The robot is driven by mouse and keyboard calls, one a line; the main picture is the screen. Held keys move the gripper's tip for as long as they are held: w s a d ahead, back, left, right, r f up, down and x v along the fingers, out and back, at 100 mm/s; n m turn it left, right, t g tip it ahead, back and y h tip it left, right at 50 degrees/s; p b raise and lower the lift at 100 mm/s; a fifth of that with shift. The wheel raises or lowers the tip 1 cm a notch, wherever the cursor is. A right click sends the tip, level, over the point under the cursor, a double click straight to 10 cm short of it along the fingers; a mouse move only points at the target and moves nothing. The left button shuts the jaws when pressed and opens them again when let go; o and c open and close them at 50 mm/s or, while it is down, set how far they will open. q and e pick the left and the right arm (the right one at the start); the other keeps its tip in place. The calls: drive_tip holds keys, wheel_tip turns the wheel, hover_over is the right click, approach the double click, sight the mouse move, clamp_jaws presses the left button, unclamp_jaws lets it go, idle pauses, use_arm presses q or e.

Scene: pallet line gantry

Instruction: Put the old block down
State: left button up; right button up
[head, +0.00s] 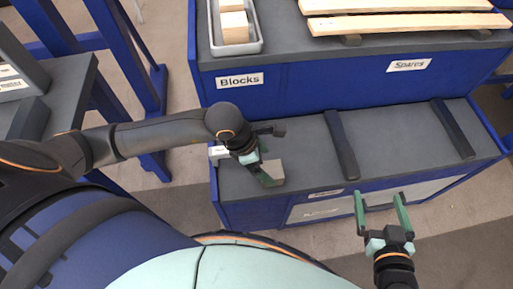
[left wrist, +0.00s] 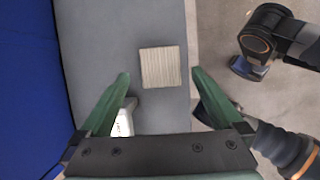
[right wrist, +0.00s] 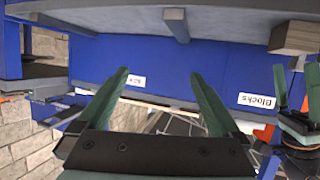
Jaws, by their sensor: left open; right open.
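The old block (head: 271,172), a grey-brown weathered piece, sits on the grey lower bench top near its front left edge. My left gripper (head: 266,157) is just above it, open. In the left wrist view the block (left wrist: 160,67) lies flat on the grey surface, between and a little beyond the open fingertips, with a gap on both sides. The block (right wrist: 297,37) also shows in the right wrist view, touching the bench surface, beside the left gripper. My right gripper (head: 381,200) is open and empty, in front of the bench.
A tray (head: 258,46) with pale blocks stands behind, above the Blocks label (head: 239,80). Planks (head: 405,22) lie above the Spares label (head: 409,65). Two dark bars (head: 341,145) cross the lower bench. A small white piece (left wrist: 124,118) is near the block.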

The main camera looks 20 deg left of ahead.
use_arm(q)
drive_tip(key=p+v, duration=0.3)
drive_tip(key=v, duration=0.2)
drive_tip(key=shift+s+a+r+p, duration=0.1)
drive_tip(key=shift+a+r+p, duration=0.05)
drive_tip(key=shift+r+p, duration=0.25)
use_arm(e)
drive_tip(key=s+f+m+g, duration=0.1)
drive_tip(key=s+f+g, duration=0.3)
drive_tip(key=s+f, duration=0.1)
drive_tip(key=shift+s+a+f+h, duration=0.3)
drive_tip(key=shift+a+f, duration=0.05)
drive_tip(key=shift+f, duration=0.2)
use_arm(q)
drive_tip(key=shift+f, duration=0.1)
